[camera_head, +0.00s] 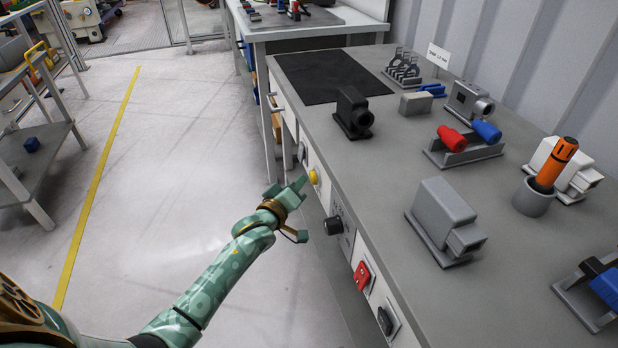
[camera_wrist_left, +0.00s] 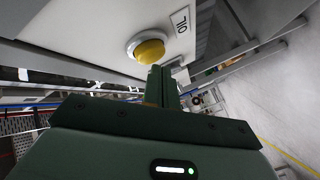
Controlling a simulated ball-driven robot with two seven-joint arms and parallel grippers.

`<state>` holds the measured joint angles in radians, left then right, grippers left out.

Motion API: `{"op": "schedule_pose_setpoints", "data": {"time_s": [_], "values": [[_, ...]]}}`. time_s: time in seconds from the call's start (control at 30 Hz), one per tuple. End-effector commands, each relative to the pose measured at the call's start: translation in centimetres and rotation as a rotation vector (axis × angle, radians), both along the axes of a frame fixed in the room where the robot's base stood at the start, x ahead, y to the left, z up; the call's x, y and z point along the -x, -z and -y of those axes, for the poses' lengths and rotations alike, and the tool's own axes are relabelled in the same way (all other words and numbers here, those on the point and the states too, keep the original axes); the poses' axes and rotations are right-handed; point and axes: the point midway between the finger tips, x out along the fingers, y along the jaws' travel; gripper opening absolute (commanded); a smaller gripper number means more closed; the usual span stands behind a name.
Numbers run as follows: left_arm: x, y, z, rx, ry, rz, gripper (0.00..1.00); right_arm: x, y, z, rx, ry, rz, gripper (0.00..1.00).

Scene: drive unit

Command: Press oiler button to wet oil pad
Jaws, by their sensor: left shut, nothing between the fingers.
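The yellow oiler button (camera_head: 313,177) is on the front panel of the grey workbench. In the left wrist view the button (camera_wrist_left: 149,50) sits in a pale ring beside a label reading OIL. My left gripper (camera_head: 301,183) is shut and empty, its fingertips close to the button. In the wrist view the shut fingers (camera_wrist_left: 160,78) point just below the button; I cannot tell whether they touch it. A dark flat pad (camera_head: 328,76) lies on the far part of the bench top; I cannot tell if it is the oil pad. My right gripper is not in view.
Below the bench edge are a black knob (camera_head: 334,225), a red switch (camera_head: 362,275) and a black switch (camera_head: 386,321). A black block (camera_head: 353,112), a grey fixture (camera_head: 444,222) and an orange-handled tool (camera_head: 556,165) stand on the bench. The floor left of my arm is clear.

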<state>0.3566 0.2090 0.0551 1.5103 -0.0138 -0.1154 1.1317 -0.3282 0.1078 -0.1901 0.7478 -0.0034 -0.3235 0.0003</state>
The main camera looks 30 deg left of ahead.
Motion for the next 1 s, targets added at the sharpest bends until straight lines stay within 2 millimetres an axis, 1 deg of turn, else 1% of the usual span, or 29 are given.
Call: {"op": "schedule_pose_setpoints", "data": {"time_s": [1.0], "values": [[-0.63, 0.06, 0.51, 0.0, -0.001, -0.001, 0.0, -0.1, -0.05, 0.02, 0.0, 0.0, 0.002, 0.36]]}}
